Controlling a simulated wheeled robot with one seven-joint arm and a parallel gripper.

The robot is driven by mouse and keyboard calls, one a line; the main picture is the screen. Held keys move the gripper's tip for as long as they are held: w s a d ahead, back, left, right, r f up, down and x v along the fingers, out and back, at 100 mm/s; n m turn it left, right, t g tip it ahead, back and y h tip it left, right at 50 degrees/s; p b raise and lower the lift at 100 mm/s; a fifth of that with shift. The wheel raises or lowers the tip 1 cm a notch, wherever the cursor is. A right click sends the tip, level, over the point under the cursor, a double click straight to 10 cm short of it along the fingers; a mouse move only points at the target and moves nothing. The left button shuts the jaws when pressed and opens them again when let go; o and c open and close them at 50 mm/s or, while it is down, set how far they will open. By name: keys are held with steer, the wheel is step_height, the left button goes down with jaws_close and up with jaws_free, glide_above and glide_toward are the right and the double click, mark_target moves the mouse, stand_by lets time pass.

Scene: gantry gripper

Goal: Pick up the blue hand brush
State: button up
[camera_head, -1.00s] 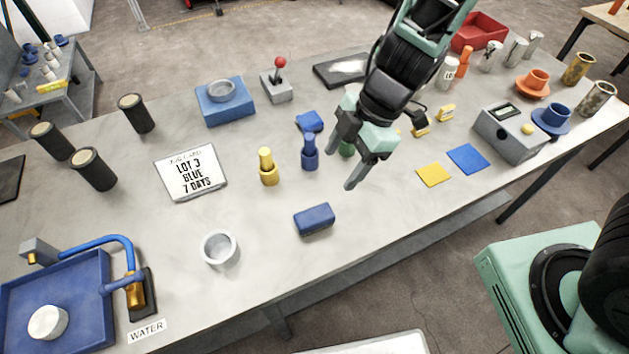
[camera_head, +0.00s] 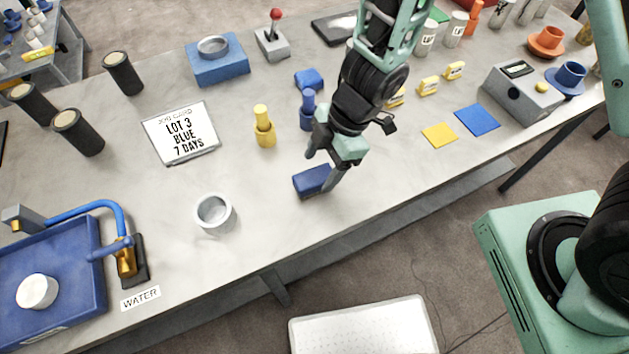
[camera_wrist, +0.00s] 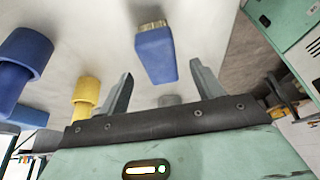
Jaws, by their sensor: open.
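The blue hand brush (camera_head: 312,182) lies on the grey bench near its front edge. In the wrist view the brush (camera_wrist: 156,57) shows a blue block with tan bristles at its far end. My gripper (camera_head: 318,172) is open at the brush, with one finger overlapping its right end in the head view. In the wrist view the brush appears between the two fingertips of my gripper (camera_wrist: 162,70), with a visible gap on each side. I cannot tell the height left between fingers and brush.
A grey metal cup (camera_head: 214,212) stands to the left. The bench right of the brush is clear up to a yellow square (camera_head: 439,136).

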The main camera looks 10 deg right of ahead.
mark_target(316, 175)
steer(key=b+x, duration=0.1)
steer(key=x, duration=0.3)
steer(key=shift+f, duration=0.3)
steer(key=c, duration=1.1)
step_height(316, 175, up, 10)
steer(key=p, duration=0.4)
steer(key=shift+r, duration=0.1)
